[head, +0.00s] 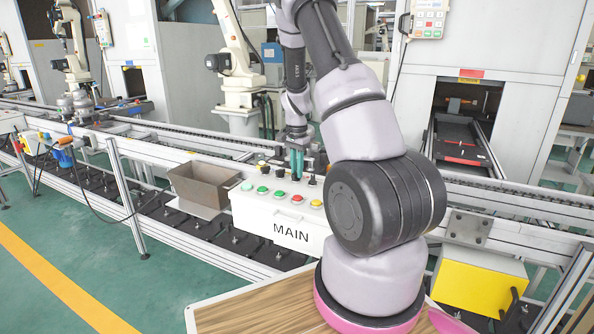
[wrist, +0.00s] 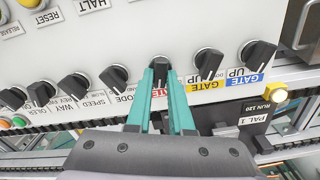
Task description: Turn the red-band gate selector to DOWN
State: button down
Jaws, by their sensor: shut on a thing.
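The red-band gate selector (wrist: 162,66) is a black knob on the white panel in the wrist view. Its red GATE label (wrist: 159,92) shows partly between the fingers. My gripper (wrist: 161,72) has its two teal fingers on either side of this knob and is shut on it. The knob's pointer is mostly hidden by the fingers, so its setting cannot be read. In the head view my gripper (head: 297,162) reaches down to the back of the white MAIN box (head: 262,222), and the knob there is hidden behind the fingers.
The yellow-band (wrist: 208,65) and blue-band (wrist: 258,55) gate selectors stand close on the right. Several more black knobs, including the mode knob (wrist: 115,78), line the left. Coloured buttons (head: 279,194) sit along the box's front. An open brown bin (head: 203,184) is left of it.

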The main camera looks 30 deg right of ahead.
aim_at(296, 173)
jog(key=n, duration=0.4)
jog(key=shift+w, duration=0.1)
jog(key=shift+n, duration=1.8)
jog(key=c, duration=0.8)
grip_release()
notch_tip(296, 173, up, 11)
jog(key=shift+a, duration=0.1)
